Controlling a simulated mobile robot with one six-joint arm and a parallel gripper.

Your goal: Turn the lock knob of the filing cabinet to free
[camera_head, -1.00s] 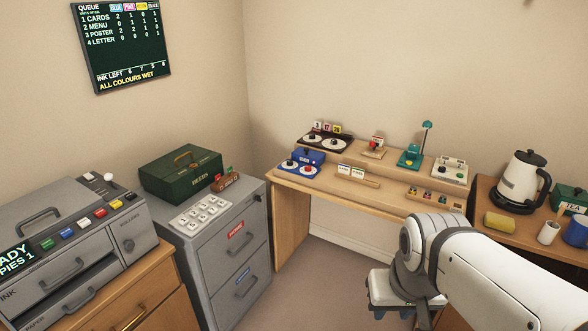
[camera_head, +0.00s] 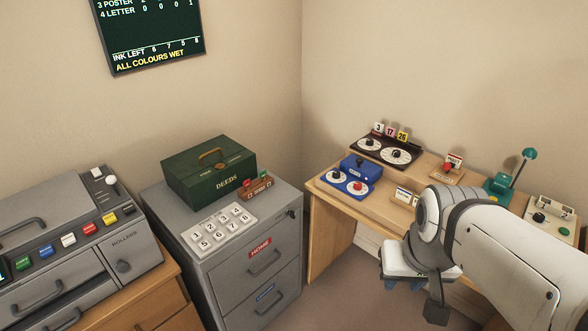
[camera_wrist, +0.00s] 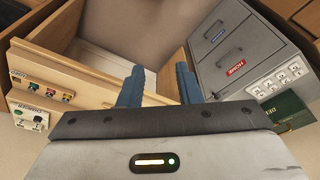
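The grey filing cabinet (camera_head: 228,262) stands left of the middle in the head view, with a red-labelled HOME drawer above a blue-labelled drawer. Both drawers look shut. A small dark lock knob (camera_head: 291,213) sits near the top right corner of its front; its setting is too small to read. The cabinet (camera_wrist: 230,50) also shows at the upper right of the wrist view. My gripper (camera_wrist: 158,82) is open and empty, its two blue fingers apart. In the head view my gripper (camera_head: 400,280) hangs right of the cabinet, apart from it, partly hidden by my arm.
A green deeds box (camera_head: 208,174), a numbered keypad (camera_head: 219,230) and a small brown rack (camera_head: 257,188) stand on the cabinet. A grey printing machine (camera_head: 75,245) is at left. A wooden desk (camera_head: 328,220) with several devices is at right. Floor shows between cabinet and desk.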

